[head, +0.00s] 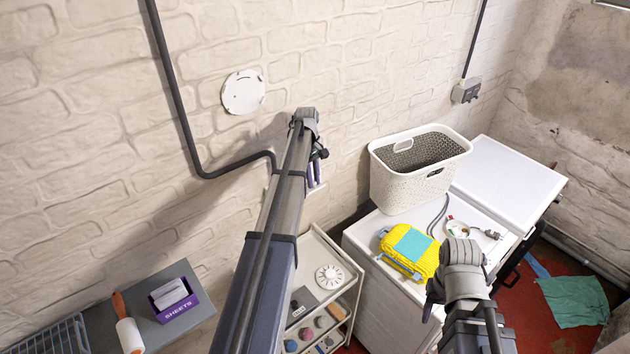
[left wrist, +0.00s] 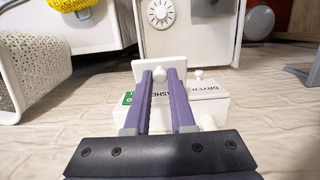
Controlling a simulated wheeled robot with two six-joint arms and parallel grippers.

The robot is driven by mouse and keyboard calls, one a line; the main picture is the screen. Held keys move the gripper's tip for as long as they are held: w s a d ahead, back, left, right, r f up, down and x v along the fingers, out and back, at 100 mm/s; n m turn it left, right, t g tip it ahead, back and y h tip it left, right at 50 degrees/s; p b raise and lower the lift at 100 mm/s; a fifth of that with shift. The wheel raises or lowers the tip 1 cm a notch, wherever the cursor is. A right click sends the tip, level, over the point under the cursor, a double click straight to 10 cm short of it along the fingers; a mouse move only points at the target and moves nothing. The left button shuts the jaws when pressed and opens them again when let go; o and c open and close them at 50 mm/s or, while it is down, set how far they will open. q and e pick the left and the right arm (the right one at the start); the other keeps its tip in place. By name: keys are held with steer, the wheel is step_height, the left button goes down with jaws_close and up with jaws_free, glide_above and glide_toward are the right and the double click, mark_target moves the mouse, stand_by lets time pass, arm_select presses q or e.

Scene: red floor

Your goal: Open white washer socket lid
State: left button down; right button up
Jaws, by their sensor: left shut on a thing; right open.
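The white socket box (left wrist: 206,108) is on the brick wall in the left wrist view, with partly hidden washer lettering and a dryer label. The washer lid (left wrist: 178,64) is a white plate with a round knob, standing up at the far side of the box. My left gripper (left wrist: 160,76) is shut on the lid's knob; its purple fingers cover part of the washer label. In the head view, my left gripper (head: 314,172) is at the wall and my arm hides most of the box. My right gripper (head: 430,300) is open, beside the washing machine.
A white laundry basket (head: 392,186) and a yellow-and-teal bundle (head: 405,250) sit on the white machines (head: 372,248). A small shelf cart (head: 345,262) stands below the left arm. A grey surface (head: 150,308) with a purple box (head: 178,308) is at lower left.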

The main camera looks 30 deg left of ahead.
arm_select(q)
steer(key=shift+w+a+r+h, duration=0.1)
steer(key=shift+a+r+h, duration=0.1)
steer(key=shift+a+h, duration=0.15)
stand_by(0.4)
steer(key=c, duration=0.8)
jaws_free()
steer(key=shift+o, duration=0.2)
